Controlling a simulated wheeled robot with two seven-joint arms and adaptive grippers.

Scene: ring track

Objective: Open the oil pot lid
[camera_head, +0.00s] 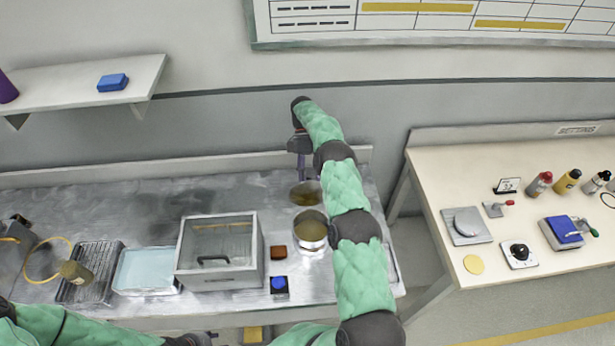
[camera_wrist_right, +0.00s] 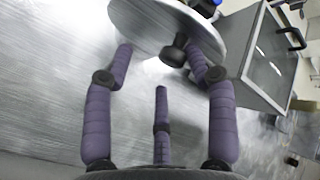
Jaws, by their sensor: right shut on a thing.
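The oil pot (camera_head: 312,232) is a round metal pot on the steel counter, with its top uncovered and golden-brown contents showing. The round lid (camera_head: 305,194) is off the pot, just behind it, below my right gripper (camera_head: 300,168). In the right wrist view, the lid (camera_wrist_right: 150,22) is a shiny disc with a black knob (camera_wrist_right: 174,52). The fingers of my right gripper (camera_wrist_right: 160,58) are shut on the lid at its knob. My left arm is at the bottom left, and a dark part of its gripper (camera_head: 192,340) shows at the lower edge; its finger state is unclear.
On the counter (camera_head: 130,200) stand a glass-topped box (camera_head: 217,250), a pale blue tray (camera_head: 147,270), a wire rack (camera_head: 90,272), a brown block (camera_head: 278,252) and a blue button (camera_head: 279,284). A side table (camera_head: 520,165) stands right. The counter's back left is clear.

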